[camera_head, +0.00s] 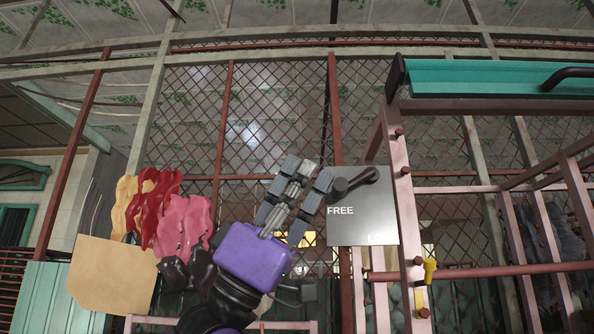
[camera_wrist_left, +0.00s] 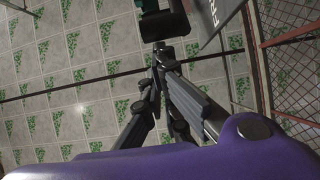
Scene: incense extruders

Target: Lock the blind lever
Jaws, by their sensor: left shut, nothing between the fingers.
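The blind lever (camera_head: 357,182) is dark and sits on a grey panel (camera_head: 350,222) right of centre in the head view. Its thick knob end lies to the left, just above the word FREE; the other end is up and to the right. Letters starting "LO" show lower on the panel, the rest hard to read. My left gripper (camera_head: 305,173) is shut and empty, just left of the knob. In the left wrist view the fingertips (camera_wrist_left: 160,58) come together just below the dark knob (camera_wrist_left: 165,22); contact is unclear. The panel's FREE lettering (camera_wrist_left: 211,10) shows partly there. My right gripper is out of view.
A pinkish post (camera_head: 400,215) with red pegs stands right of the panel, with a yellow fitting (camera_head: 430,271) lower down. A teal beam (camera_head: 490,78) runs across the upper right. Wire mesh is behind. A tan board (camera_head: 110,275) and red and pink wavy pieces (camera_head: 183,225) are at left.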

